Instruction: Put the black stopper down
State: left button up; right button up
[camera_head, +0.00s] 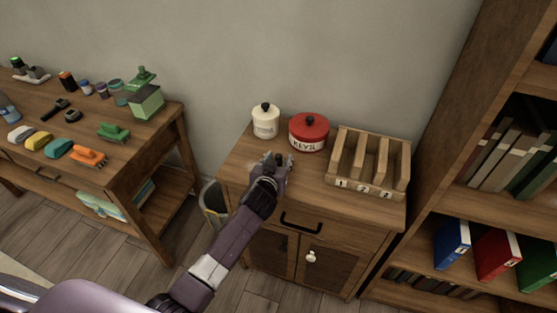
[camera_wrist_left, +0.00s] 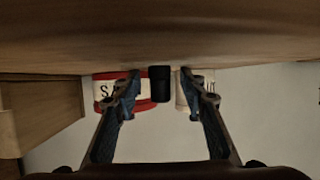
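The black stopper (camera_wrist_left: 160,85) shows in the left wrist view as a small dark cylinder at the wooden cabinet top. That view is upside down, with the wood along its upper edge. My left gripper (camera_wrist_left: 158,83) has its two fingers spread on either side of the stopper, with a visible gap on each side. In the head view my left gripper (camera_head: 276,161) is low over the front left part of the cabinet top (camera_head: 325,190) and hides most of the stopper. My right gripper is not in view.
A cream jar (camera_head: 265,122) and a red jar (camera_head: 309,133) stand just behind the gripper. A wooden rack (camera_head: 371,162) with numbered slots stands to the right. A workbench (camera_head: 150,135) with brushes and jars is at left, a bookcase (camera_head: 440,125) at right. A bin (camera_head: 213,205) stands between bench and cabinet.

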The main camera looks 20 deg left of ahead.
pick_arm(q)
jog(key=shift+c, duration=0.7)
jog(key=c, duration=0.9)
